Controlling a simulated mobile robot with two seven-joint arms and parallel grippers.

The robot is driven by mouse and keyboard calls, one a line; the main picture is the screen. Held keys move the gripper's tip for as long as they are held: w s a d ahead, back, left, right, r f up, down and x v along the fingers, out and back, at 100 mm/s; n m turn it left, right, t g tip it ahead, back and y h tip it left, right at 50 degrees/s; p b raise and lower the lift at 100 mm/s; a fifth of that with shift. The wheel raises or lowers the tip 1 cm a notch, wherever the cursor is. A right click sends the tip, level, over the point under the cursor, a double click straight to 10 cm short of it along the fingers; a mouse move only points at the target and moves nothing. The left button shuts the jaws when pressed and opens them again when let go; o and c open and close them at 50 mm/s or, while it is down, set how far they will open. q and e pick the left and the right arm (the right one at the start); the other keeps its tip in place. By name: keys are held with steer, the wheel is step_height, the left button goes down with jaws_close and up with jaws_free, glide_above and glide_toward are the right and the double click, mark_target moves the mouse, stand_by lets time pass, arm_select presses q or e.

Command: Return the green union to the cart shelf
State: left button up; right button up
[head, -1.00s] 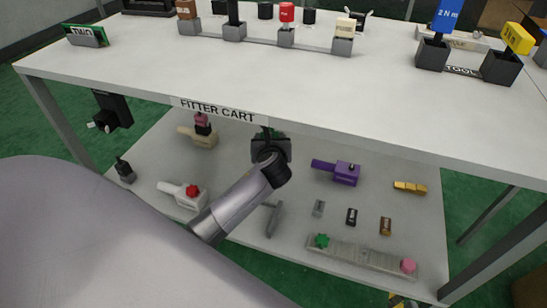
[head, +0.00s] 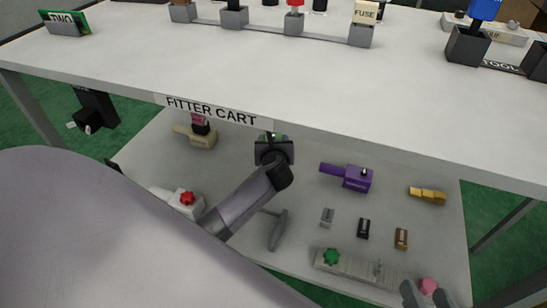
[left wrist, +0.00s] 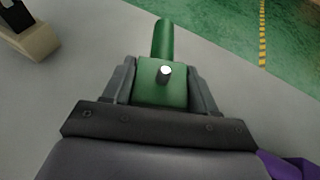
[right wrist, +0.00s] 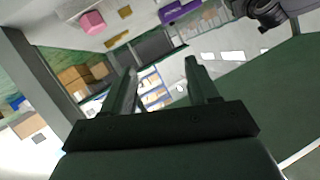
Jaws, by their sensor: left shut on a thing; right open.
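My left gripper (head: 272,142) is over the back part of the cart's lower shelf (head: 325,195), below the tabletop's front edge. It is shut on the green union (left wrist: 162,82), a green block with a round green stem and a pale pin. In the left wrist view the block sits between both fingers (left wrist: 162,85); in the head view only a sliver of green shows. I cannot tell whether the union touches the shelf. My right gripper (head: 428,292) is at the lower right, by the strip with the pink knob. It is open and empty in the right wrist view (right wrist: 165,85).
The purple valve (head: 346,177) is right of my left gripper, the beige valve (head: 203,138) left of it. A white valve with red knob (head: 185,199), grey bracket (head: 279,230), small blocks and a green-knobbed strip (head: 350,264) stand nearer. The tabletop (head: 250,75) overhangs the shelf.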

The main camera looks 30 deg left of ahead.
arm_select(q)
step_height(320, 180, down, 4)
steer(key=shift+r+b, duration=0.15)
steer(key=shift+b, duration=1.1)
arm_select(e)
steer(key=shift+d+f+t, duration=0.1)
steer(key=shift+d+t, duration=0.4)
arm_select(q)
steer(key=o, duration=1.2)
